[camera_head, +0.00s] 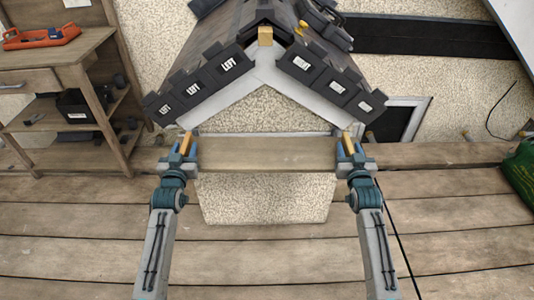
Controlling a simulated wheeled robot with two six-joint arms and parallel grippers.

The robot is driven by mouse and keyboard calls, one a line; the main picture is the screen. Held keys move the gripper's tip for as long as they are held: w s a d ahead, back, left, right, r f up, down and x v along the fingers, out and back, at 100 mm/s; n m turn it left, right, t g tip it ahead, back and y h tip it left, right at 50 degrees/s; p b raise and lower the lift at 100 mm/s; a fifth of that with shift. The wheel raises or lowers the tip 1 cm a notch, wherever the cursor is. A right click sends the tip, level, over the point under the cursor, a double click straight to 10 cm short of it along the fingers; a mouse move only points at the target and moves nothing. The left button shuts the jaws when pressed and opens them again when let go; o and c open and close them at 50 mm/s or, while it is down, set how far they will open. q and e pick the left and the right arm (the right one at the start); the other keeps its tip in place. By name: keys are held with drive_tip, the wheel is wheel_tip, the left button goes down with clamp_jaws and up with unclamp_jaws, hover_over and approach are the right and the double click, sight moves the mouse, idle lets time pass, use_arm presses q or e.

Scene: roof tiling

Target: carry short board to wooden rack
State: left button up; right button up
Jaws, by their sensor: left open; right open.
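The short board (265,154) is a flat light-brown plank lying level across the front of the small model roof. My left gripper (182,152) is open at the board's left end. My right gripper (351,151) is open at its right end. Whether the fingers touch the board cannot be told from here. The wooden rack (62,75) stands at the far left, with a top, a drawer and lower shelves.
The model roof has dark tiles marked LEFT (193,89) and similar tiles on its right slope (337,87). An orange tool (40,37) lies on the rack's top, and dark items fill parts of its shelves. A green bag (521,172) stands at right. The near plank floor is clear.

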use_arm(q)
clamp_jaws()
use_arm(e)
clamp_jaws()
idle(1.2)
use_arm(q)
drive_tip(key=shift+r, duration=0.1)
